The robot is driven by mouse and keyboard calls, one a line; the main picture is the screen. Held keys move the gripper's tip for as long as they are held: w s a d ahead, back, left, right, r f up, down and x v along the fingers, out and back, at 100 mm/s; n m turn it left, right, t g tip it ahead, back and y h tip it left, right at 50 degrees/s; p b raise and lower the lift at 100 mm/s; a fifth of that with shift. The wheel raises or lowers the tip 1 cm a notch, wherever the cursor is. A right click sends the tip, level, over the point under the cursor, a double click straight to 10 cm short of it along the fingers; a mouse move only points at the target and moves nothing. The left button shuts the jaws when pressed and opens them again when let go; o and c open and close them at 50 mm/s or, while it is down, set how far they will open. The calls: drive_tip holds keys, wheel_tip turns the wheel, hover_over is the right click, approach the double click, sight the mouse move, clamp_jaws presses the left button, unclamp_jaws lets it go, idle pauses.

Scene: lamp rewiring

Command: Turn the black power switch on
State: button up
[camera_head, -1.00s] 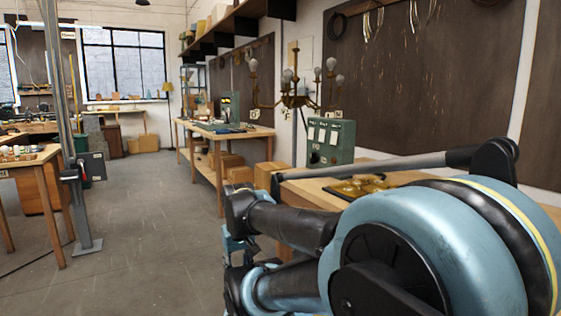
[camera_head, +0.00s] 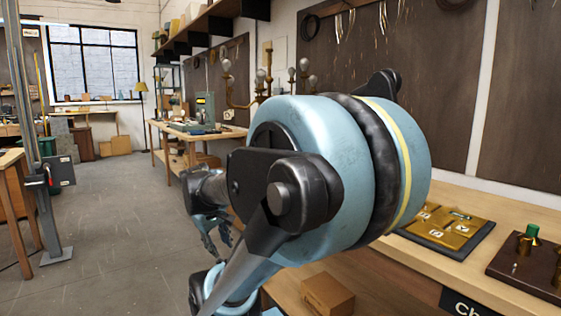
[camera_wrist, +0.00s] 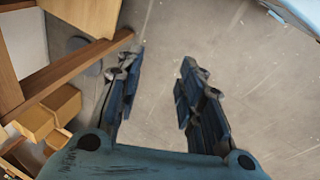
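I cannot make out a black power switch for certain in either view. In the head view, a dark box with a small red part (camera_head: 61,171) is fixed to a grey metal post at the left. A green instrument box (camera_head: 205,107) stands on the far workbench. My gripper (camera_head: 216,232) hangs low beyond my arm in the head view. In the wrist view my gripper (camera_wrist: 163,70) is open and empty, its two fingers apart above bare floor. My arm covers the middle of the head view and hides part of the near bench.
The near bench (camera_head: 480,208) at the right carries a tray of brass parts (camera_head: 447,229) and a dark board with brass and green pieces (camera_head: 530,255). A cardboard box (camera_head: 327,295) sits below. The concrete floor (camera_head: 110,220) at left-centre is clear.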

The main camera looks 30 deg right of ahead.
drive_tip(key=w+d+r+n+h, duration=0.5)
drive_tip(key=w+d, duration=0.4)
drive_tip(key=w, duration=0.3)
drive_tip(key=w+d+r+n+g+h, duration=0.1)
drive_tip(key=w+d+r+n+h, duration=0.45)
drive_tip(key=w+d, duration=0.5)
drive_tip(key=w+d+r+n+h, duration=0.45)
drive_tip(key=w+d, duration=0.45)
drive_tip(key=w, duration=0.3)
drive_tip(key=shift+n, duration=0.4)
drive_tip(key=d, duration=0.5)
drive_tip(key=w+d, duration=0.1)
drive_tip(key=d, duration=1)
drive_tip(key=shift+w+d, duration=0.15)
drive_tip(key=shift+d, duration=0.25)
drive_tip(key=shift+c, duration=0.6)
clamp_jaws()
